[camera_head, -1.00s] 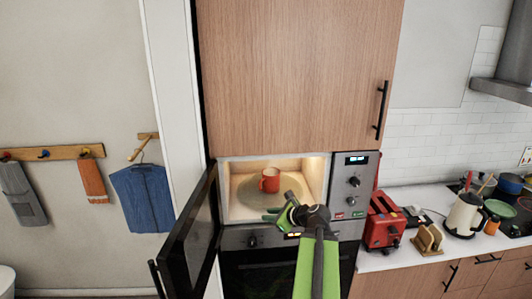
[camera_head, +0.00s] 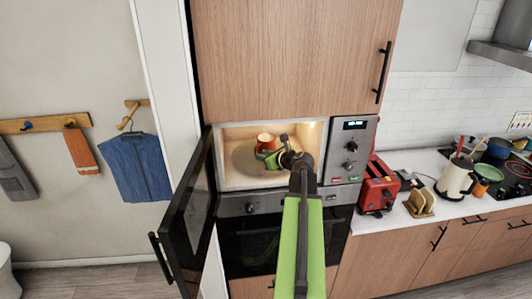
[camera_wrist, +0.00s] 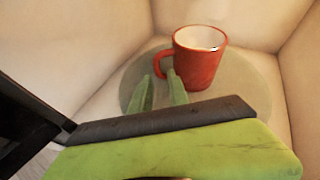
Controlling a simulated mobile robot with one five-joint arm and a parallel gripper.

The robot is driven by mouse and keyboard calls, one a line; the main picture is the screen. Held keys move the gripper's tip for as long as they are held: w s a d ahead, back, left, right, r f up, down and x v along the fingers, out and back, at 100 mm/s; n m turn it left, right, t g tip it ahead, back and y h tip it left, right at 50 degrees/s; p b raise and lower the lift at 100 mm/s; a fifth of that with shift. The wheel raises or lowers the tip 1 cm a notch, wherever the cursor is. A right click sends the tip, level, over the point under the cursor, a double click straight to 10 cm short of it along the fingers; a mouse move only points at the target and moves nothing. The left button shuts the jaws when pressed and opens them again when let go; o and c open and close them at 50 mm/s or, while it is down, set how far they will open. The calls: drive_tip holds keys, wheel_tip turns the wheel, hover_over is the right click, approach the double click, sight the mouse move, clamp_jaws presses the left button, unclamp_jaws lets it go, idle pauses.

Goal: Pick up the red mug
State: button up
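The red mug (camera_head: 265,140) stands upright inside the lit, open microwave (camera_head: 225,160), on its round turntable (camera_wrist: 262,85). In the wrist view the mug (camera_wrist: 205,62) has a pale inside, and its handle points left. My gripper (camera_head: 269,158) reaches into the microwave and covers the lower part of the mug in the head view. In the wrist view the green fingertips (camera_wrist: 159,84) are apart with a gap between them, just in front of the handle. Nothing is seen between the fingers. I cannot tell whether a finger touches the handle.
The dark microwave door (camera_head: 190,215) hangs open at the left of the opening. The control panel (camera_head: 352,150) borders the opening at the right. A red toaster (camera_head: 378,188) and a cream kettle (camera_head: 456,180) stand on the counter farther right.

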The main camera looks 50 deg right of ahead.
drive_tip(key=shift+b+x, duration=1)
drive_tip(key=shift+x, duration=1.75)
drive_tip(key=shift+s+a, duration=0.1)
drive_tip(key=shift+a, duration=0.05)
drive_tip(key=shift+c, duration=0.2)
clamp_jaws()
